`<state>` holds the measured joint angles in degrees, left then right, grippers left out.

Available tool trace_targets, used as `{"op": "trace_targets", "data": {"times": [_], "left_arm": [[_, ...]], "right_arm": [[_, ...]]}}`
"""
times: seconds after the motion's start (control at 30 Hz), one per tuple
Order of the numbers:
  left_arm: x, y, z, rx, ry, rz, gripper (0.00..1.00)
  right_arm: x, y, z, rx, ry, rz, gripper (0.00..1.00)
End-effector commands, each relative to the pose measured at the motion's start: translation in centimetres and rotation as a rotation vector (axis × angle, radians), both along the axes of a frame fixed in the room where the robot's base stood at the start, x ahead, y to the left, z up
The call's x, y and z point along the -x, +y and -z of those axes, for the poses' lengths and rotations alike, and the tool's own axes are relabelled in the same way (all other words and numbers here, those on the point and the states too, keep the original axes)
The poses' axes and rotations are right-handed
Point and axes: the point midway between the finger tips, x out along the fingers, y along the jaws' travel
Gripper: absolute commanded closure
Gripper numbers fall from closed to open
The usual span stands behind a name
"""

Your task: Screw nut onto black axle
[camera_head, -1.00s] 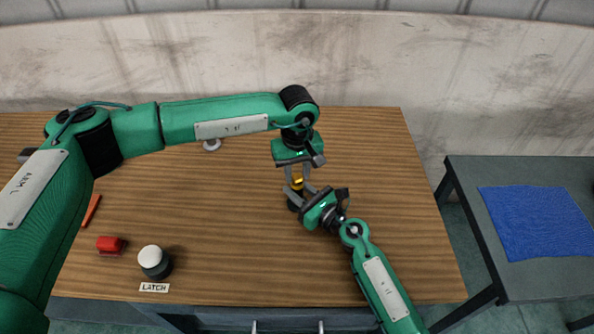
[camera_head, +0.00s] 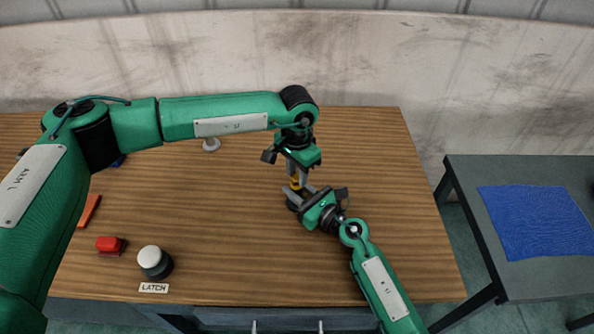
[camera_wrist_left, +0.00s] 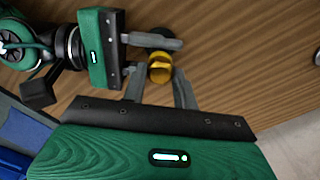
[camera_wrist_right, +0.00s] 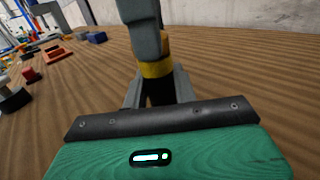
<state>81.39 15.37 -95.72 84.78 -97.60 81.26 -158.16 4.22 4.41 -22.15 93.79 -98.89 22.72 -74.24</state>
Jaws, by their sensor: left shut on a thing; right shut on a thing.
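The yellow-gold nut (camera_head: 295,183) sits at the top of the upright black axle (camera_wrist_right: 160,95). My left gripper (camera_head: 297,179) comes down from above and is shut on the nut; the left wrist view shows the nut (camera_wrist_left: 160,70) between its fingers. My right gripper (camera_head: 300,197) reaches in from the front right and is shut on the axle below the nut, as the right wrist view shows. The axle's dark foot (camera_head: 293,206) shows just below the fingers. Nut and axle look in line; the fingers hide how far the nut is on.
A red block (camera_head: 109,244) and a white-topped black button (camera_head: 153,261) with a LATCH label stand at the front left. A small white knob (camera_head: 211,144) is at the back. A side table with a blue cloth (camera_head: 537,221) stands at right. The wood right of the grippers is clear.

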Motion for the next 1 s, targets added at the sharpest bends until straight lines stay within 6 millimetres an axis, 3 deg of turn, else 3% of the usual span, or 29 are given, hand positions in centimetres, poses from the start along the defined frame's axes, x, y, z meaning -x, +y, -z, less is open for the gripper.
{"op": "trace_targets", "data": {"times": [0.13, 0.17, 0.27, 0.6, 1.0], "left_arm": [[-0.1, 0.1, -0.1, -0.001, -0.003, -0.004, 0.93], [-0.1, 0.1, -0.1, -0.001, -0.003, -0.004, 0.67], [-0.1, 0.1, -0.1, -0.001, -0.002, -0.004, 0.49], [-0.1, 0.0, -0.3, -0.001, -0.002, -0.004, 0.49], [-0.1, 0.0, -4.5, 0.0, -0.001, -0.004, 0.49]], "right_arm": [[0.0, -0.1, 0.1, 0.001, 0.001, 0.002, 1.0], [0.0, -0.1, 0.1, 0.001, 0.001, 0.002, 1.0], [0.0, -0.1, 0.1, 0.001, 0.001, 0.002, 1.0], [0.0, -0.1, 0.1, 0.001, 0.0, 0.001, 1.0], [0.0, 0.0, 0.1, 0.001, 0.001, 0.001, 1.0]]}}
